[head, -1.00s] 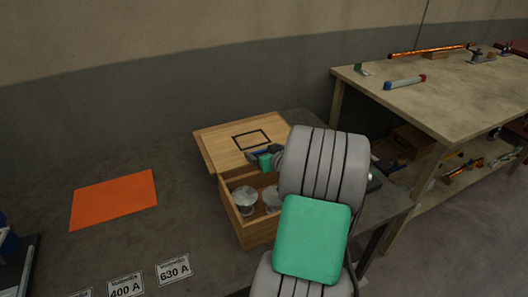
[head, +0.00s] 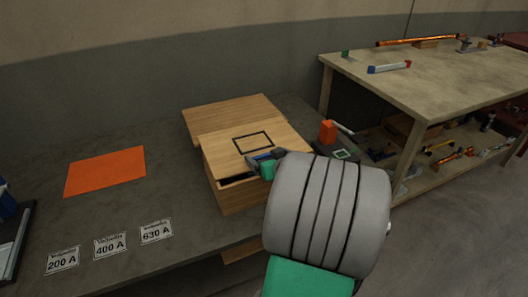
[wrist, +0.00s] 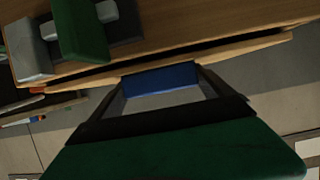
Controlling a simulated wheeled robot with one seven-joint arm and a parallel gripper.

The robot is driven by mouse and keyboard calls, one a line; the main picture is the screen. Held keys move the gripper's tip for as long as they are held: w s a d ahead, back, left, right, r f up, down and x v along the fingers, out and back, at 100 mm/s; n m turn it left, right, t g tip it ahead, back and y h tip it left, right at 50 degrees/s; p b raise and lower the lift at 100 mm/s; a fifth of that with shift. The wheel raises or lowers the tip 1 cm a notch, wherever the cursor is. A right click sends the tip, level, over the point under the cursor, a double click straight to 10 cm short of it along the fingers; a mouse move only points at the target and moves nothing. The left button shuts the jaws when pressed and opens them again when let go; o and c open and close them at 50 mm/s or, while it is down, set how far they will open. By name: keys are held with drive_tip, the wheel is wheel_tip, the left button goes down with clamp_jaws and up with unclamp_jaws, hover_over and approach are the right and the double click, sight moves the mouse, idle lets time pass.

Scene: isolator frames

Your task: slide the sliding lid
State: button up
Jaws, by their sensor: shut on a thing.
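The wooden box (head: 238,197) stands on the dark bench in the head view. Its sliding lid (head: 222,142), marked with a black square outline, lies over most of the top. A narrow dark gap shows at the near left edge, and the box's inside is otherwise hidden. My gripper (head: 262,164) is at the lid's near edge and is shut on it. My arm hides the box's near right corner. In the wrist view my gripper (wrist: 162,92) is against a wooden edge (wrist: 200,53); the exact contact is dark and hard to see.
A plain wooden board (head: 230,112) lies behind the lid. An orange mat (head: 105,171) and label cards (head: 110,245) lie left on the bench. An orange block (head: 327,131) stands right of the box. A second workbench (head: 430,85) stands further right.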

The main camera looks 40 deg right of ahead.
drive_tip(key=s, duration=0.1)
drive_tip(key=s+a, duration=0.1)
drive_tip(key=s, duration=0.1)
drive_tip(key=shift+s, duration=0.15)
drive_tip(key=o, duration=1.8)
drive_tip(key=shift+s, duration=0.15)
drive_tip(key=v, duration=0.7)
drive_tip(key=shift+s+a+r, duration=0.15)
drive_tip(key=shift+s+a, duration=0.05)
drive_tip(key=shift+s, duration=0.15)
